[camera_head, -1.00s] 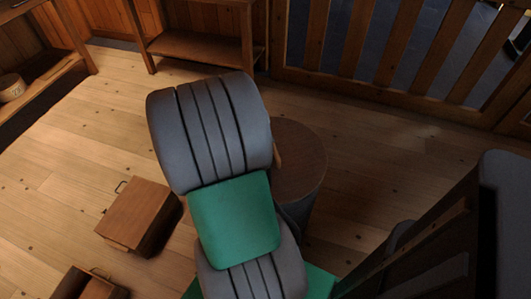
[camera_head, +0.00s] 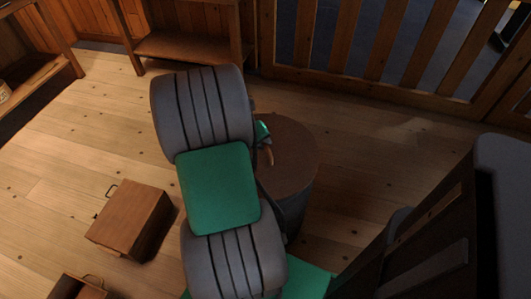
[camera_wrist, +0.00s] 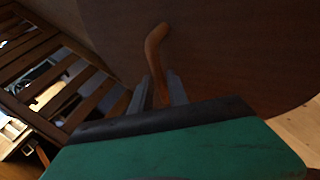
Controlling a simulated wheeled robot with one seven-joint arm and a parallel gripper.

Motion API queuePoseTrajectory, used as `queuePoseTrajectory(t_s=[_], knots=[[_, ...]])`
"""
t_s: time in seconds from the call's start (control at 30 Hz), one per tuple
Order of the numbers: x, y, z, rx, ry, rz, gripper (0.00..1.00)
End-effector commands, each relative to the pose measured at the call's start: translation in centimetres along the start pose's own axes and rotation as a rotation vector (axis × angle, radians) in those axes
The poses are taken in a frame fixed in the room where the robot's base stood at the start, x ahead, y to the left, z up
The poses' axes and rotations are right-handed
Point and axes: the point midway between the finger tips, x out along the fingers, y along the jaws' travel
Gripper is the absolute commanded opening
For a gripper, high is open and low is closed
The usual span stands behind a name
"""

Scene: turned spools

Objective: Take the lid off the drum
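The drum (camera_head: 294,212) is a dark round cylinder standing on the floor, right of my arm in the head view. Its brown wooden lid (camera_head: 290,150) lies flat on top, and it fills much of the upper wrist view (camera_wrist: 230,50). A curved orange-brown handle (camera_wrist: 156,48) rises from the lid. My gripper (camera_wrist: 161,88) is at the handle, with one grey finger close on each side of it and little gap left, so it looks shut on the handle. In the head view my arm hides most of my gripper (camera_head: 263,140) and part of the drum's left side.
A wooden box (camera_head: 130,218) with a wire handle stands on the floor at left, and another (camera_head: 78,288) is cut off below. A slatted wooden railing (camera_head: 385,90) runs behind the drum. A low wooden shelf (camera_head: 185,48) stands at the back. Floor right of the drum is clear.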

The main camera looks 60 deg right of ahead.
Motion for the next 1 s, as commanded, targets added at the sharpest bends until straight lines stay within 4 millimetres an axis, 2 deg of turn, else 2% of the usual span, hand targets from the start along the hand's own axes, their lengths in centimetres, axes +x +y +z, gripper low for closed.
queuePoseTrajectory(t_s=[0.03,0.23,1.0], knots=[[-0.01,0.0,0.0,0.0,0.0,0.0,0.15],[-0.01,-0.01,0.0,0.0,0.0,0.0,0.0],[-0.02,-0.04,0.01,-0.002,0.0,-0.001,0.0]])
